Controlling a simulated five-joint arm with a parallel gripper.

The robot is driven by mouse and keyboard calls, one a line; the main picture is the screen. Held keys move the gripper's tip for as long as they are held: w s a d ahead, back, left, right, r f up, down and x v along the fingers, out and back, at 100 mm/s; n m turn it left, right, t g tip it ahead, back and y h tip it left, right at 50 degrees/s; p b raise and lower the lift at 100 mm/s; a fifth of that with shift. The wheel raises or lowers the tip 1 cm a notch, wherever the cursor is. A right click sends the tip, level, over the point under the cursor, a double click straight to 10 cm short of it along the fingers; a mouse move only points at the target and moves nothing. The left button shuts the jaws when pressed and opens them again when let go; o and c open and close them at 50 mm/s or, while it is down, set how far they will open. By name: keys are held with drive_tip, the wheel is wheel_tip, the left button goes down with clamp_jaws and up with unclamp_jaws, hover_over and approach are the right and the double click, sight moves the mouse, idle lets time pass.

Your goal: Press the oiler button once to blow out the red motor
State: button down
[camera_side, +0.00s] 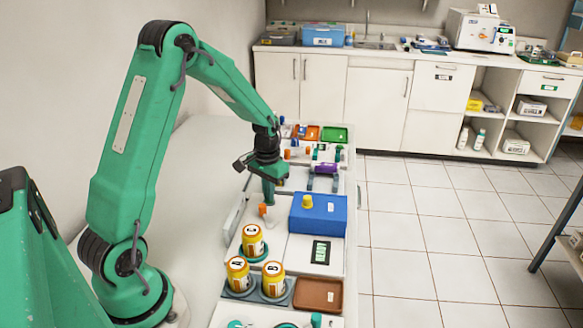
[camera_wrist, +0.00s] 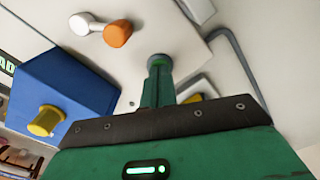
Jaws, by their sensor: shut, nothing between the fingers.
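The blue box (camera_side: 328,222) with a yellow button (camera_side: 307,201) on top stands on the white bench, right of my gripper (camera_side: 269,201). In the wrist view the blue box (camera_wrist: 62,85) is at left, with its yellow button (camera_wrist: 46,121) facing the camera. An orange-and-white piece (camera_side: 263,210) stands just below my gripper; in the wrist view its orange end (camera_wrist: 117,33) lies apart from the fingertips. It may be the red motor, but I cannot tell. My gripper (camera_wrist: 159,64) is shut and empty, pointing down, clear of the button.
Several yellow lettered jars (camera_side: 252,240) stand in front, beside a brown tray (camera_side: 322,305) and a dark-framed panel (camera_side: 320,252). Behind the blue box are a purple item (camera_side: 326,168) and a green tray (camera_side: 343,134). The bench left of the work row is bare.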

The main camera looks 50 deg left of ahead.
idle(0.4)
drive_tip(key=shift+r, duration=3.45)
drive_tip(key=s+d+r+m+t, duration=0.1)
drive_tip(key=s+d+r, duration=0.3)
drive_tip(key=d+r, duration=0.15)
drive_tip(key=s+d+r+t, duration=0.2)
drive_tip(key=s+d+r, duration=0.15)
drive_tip(key=r, duration=0.25)
drive_tip(key=s+d+r+m+t, duration=0.2)
drive_tip(key=s+d+r, duration=0.1)
drive_tip(key=s+d, duration=0.4)
drive_tip(key=shift+s+d+t, duration=0.15)
drive_tip(key=shift+s+t, duration=0.15)
drive_tip(key=shift+s, duration=1.4)
drive_tip(key=c, duration=2.2)
unclamp_jaws()
drive_tip(key=shift+r, duration=0.1)
